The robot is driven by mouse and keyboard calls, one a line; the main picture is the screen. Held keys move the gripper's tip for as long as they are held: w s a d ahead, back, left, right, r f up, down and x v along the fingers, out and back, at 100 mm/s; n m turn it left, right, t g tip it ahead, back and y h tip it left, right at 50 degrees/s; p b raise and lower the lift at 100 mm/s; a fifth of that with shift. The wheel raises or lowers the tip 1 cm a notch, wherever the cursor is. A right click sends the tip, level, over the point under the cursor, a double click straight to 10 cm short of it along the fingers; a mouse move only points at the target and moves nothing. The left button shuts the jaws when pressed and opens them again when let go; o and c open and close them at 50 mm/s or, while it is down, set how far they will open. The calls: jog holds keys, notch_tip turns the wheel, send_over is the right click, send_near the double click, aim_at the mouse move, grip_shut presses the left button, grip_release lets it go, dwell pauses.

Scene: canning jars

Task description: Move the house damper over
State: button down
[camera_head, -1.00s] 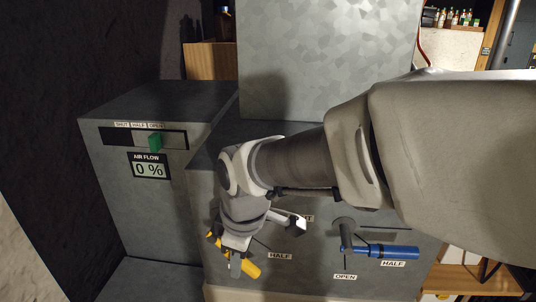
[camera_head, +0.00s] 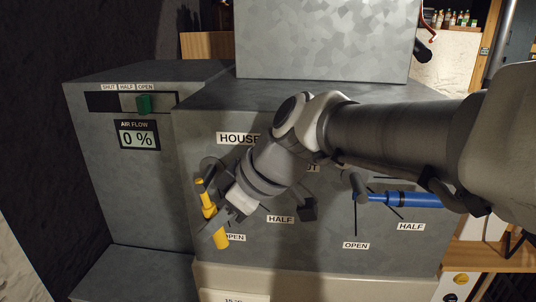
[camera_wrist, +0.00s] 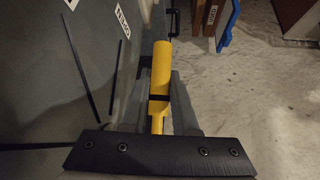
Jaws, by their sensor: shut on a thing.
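The house damper's yellow handle (camera_head: 208,207) is on the front of the grey metal box, below the HOUSE label (camera_head: 237,139). It slants steeply, its lower end beside the OPEN label (camera_head: 235,238). My gripper (camera_head: 216,222) is shut on this handle. In the wrist view the yellow handle (camera_wrist: 160,72) runs between the two fingers of my gripper (camera_wrist: 162,100). The HALF label (camera_head: 280,219) is to the right of the handle. My wrist hides part of the panel and most of the SHUT label.
A blue handle (camera_head: 415,200) on a second damper lies nearly level to the right, with its own HALF and OPEN labels. A green slider (camera_head: 144,104) sits under OPEN on the left box. The air flow display (camera_head: 138,139) reads 0 %.

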jog(key=shift+a+y+b, duration=0.2)
jog(key=shift+y+b, duration=0.1)
jog(key=shift+b, duration=0.2)
jog(key=c, duration=0.7)
grip_release()
jog(key=p+v, duration=0.1)
jog(key=v, duration=1.6)
jog(key=shift+d+r+p, duration=0.15)
jog(key=shift+r+p, duration=0.05)
jog(key=shift+p, duration=0.15)
